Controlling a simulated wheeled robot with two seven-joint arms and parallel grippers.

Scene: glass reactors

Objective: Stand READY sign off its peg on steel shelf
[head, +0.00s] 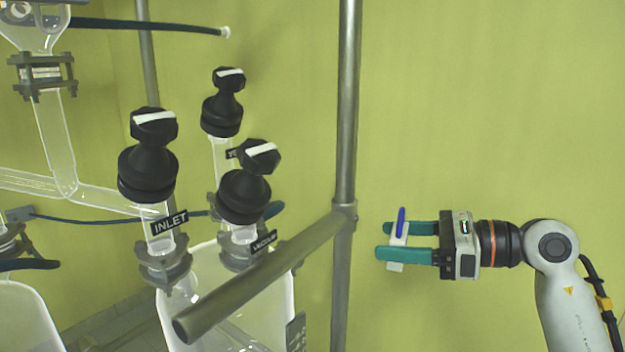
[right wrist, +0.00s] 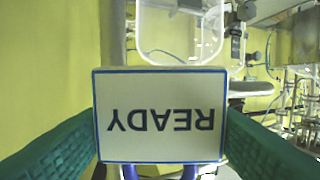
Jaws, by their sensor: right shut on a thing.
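My right gripper (head: 384,241) has teal fingers and is shut on the READY sign, right of the vertical steel pole. In the head view the sign (head: 396,267) is nearly edge-on, with white parts between and below the fingers and a blue part sticking up above them. In the right wrist view the white sign (right wrist: 160,115) has a blue border, and its word READY appears upside down between the fingers. Blue strips show at its lower edge there. I cannot make out a peg or a steel shelf. My left gripper is out of view.
A vertical steel pole (head: 346,110) and a slanting steel tube (head: 262,277) stand left of the sign. Glass reactor parts with black valve knobs (head: 148,165) and an INLET label (head: 169,222) fill the left. Plain yellow-green wall lies behind the gripper.

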